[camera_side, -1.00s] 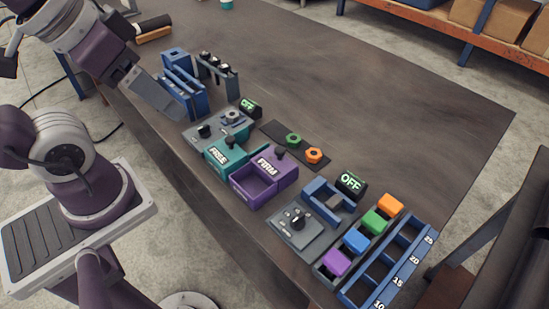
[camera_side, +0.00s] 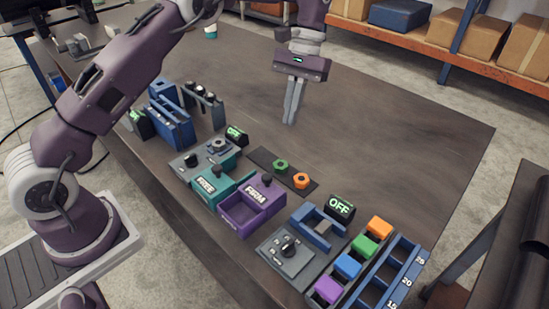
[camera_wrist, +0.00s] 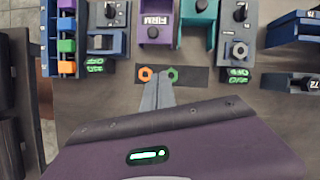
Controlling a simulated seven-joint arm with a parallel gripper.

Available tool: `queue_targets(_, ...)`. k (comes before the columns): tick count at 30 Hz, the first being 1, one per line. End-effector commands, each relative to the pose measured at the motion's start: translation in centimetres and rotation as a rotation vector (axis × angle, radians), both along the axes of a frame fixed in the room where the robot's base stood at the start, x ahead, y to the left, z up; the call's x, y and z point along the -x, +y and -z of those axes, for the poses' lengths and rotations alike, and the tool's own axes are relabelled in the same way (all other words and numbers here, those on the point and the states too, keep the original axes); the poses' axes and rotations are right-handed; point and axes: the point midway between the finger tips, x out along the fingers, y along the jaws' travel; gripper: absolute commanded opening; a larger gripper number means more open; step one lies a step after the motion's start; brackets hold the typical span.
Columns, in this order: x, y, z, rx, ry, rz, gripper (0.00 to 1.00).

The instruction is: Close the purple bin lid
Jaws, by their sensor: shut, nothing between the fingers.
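The purple bin (camera_side: 238,217) sits near the front edge of the bench, with its front compartment uncovered. Its purple lid (camera_side: 258,193), marked FIRM and topped by a dark knob (camera_side: 267,179), lies over the rear part. The lid also shows at the top of the wrist view (camera_wrist: 158,19), with the bin's front cut off. My gripper (camera_side: 289,122) is shut and empty, pointing down above the bench behind the bin, well apart from it. In the wrist view its fingers (camera_wrist: 157,84) appear just below the dark strip.
A teal bin (camera_side: 208,191) marked FREE stands left of the purple one. A dark strip with a green nut (camera_side: 281,167) and an orange nut (camera_side: 301,181) lies behind. Right are a grey switch box (camera_side: 288,258), an OFF sign and coloured blocks. The back bench is clear.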

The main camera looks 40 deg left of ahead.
Motion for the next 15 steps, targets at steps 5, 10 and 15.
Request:
queue_targets(5,1.5,-0.3,3.3,0.001,0.004,0.001,0.00)
queue_targets(10,2.8,-0.7,6.8,0.000,0.003,0.001,0.00)
queue_targets(15,5.0,-1.3,8.2,0.000,-0.001,0.003,0.00)
